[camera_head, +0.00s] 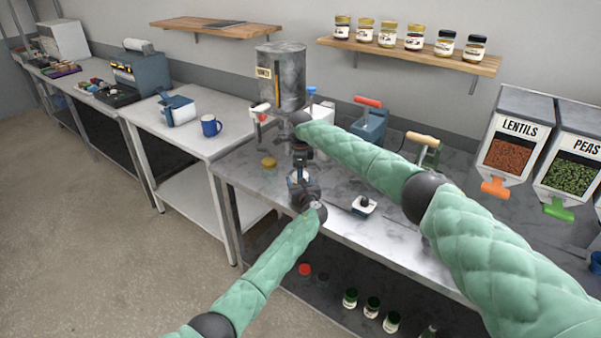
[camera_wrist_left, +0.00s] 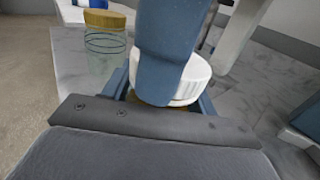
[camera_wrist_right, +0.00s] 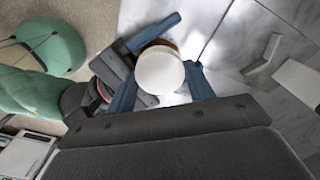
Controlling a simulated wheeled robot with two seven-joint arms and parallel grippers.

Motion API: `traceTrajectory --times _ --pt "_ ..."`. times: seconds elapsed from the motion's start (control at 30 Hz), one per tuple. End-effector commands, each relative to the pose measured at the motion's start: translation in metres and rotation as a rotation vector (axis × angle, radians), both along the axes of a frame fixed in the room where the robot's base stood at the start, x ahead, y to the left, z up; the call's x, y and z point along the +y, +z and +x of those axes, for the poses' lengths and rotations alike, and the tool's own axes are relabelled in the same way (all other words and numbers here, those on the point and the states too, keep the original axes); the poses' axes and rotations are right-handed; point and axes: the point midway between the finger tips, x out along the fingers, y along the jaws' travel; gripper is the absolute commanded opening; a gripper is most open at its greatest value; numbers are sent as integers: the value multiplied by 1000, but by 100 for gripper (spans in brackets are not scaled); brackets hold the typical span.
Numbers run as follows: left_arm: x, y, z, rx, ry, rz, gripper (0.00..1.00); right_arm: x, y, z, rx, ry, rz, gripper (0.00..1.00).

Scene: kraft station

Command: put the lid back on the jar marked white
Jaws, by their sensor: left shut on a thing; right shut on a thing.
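The white lid (camera_wrist_right: 160,70) is between the fingers of my right gripper (camera_wrist_right: 162,90), which is shut on it. My left gripper (camera_wrist_left: 162,98) is shut on a jar just under the lid; only a small brownish part of that jar (camera_wrist_left: 146,101) shows. One blue finger of my right gripper (camera_wrist_left: 170,50) covers part of the lid (camera_wrist_left: 196,78) in the left wrist view. The lid is over the jar's top; I cannot tell whether it is seated. No marking on the held jar is readable. In the head view both grippers meet above the counter's front edge.
A clear jar with a gold lid (camera_wrist_left: 104,45) stands beside the held jar. Behind are a grey dispenser (camera_head: 281,75) and a red-handled device (camera_head: 369,122). A small dark-and-white item (camera_head: 364,206) lies right on the counter (camera_head: 345,230). A blue mug (camera_head: 210,126) stands left.

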Motion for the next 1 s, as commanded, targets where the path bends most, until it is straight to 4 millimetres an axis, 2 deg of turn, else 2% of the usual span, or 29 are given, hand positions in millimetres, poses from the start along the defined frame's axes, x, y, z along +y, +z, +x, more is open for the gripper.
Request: traceTrajectory --times 1.0 --pt "-2 0 -1 0 -2 0 0 0 1 2 0 -1468 0 25"
